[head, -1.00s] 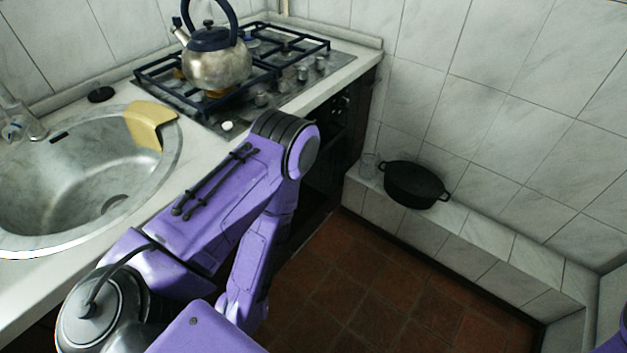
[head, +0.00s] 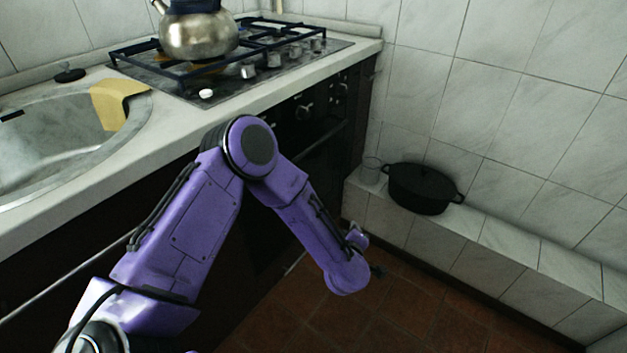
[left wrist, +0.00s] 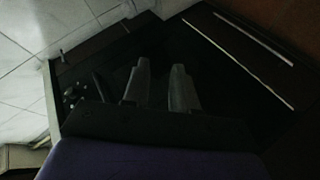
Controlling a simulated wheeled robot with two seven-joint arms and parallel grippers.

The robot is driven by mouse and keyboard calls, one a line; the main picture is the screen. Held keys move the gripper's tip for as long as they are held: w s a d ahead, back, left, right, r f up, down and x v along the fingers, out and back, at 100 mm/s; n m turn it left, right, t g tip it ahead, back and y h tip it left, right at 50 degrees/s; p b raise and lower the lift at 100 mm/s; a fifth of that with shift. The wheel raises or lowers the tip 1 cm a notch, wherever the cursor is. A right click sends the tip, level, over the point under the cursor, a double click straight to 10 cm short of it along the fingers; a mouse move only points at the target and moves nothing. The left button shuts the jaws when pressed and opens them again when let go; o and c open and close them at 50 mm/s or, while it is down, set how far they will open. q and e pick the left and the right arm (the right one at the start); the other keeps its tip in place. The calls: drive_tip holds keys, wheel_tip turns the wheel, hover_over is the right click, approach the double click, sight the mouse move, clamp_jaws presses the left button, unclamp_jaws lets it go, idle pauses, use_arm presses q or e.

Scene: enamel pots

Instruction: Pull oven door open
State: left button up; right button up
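The oven (head: 328,158) is the dark unit under the hob in the head view, with control knobs (head: 304,112) along its top. A bar that looks like its handle (head: 325,137) runs below the knobs. My left arm covers much of the front, and I cannot tell whether the door is fully shut. My left gripper shows in the left wrist view (left wrist: 160,75), with two grey fingers apart and nothing seen between them. It points toward a dark front with knobs (left wrist: 72,95); contact is unclear. My right gripper is out of view.
A kettle (head: 198,36) stands on the hob (head: 290,50), left of which is a sink (head: 50,150). A black pot (head: 424,188) and a glass (head: 370,170) stand on the tiled ledge (head: 510,240). The brown floor (head: 400,315) is clear.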

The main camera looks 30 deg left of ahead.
use_arm(q)
drive_tip(key=w+a+r+n+y+b, duration=0.2)
drive_tip(key=w+a+r+n+y, duration=0.15)
drive_tip(key=w+r+n, duration=0.35)
drive_tip(key=n+g+y, duration=0.4)
drive_tip(key=n+y, duration=0.2)
drive_tip(key=n, duration=0.2)
approach(315, 147)
drive_tip(key=shift+n+g, duration=0.3)
drive_tip(key=shift+g, duration=0.1)
drive_tip(key=b+x, duration=0.2)
drive_tip(key=x, duration=0.8)
drive_tip(key=shift+w+a+r, duration=0.1)
drive_tip(key=shift+w+a, duration=0.2)
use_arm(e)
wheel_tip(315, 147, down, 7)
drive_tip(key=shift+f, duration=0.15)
use_arm(q)
clamp_jaws()
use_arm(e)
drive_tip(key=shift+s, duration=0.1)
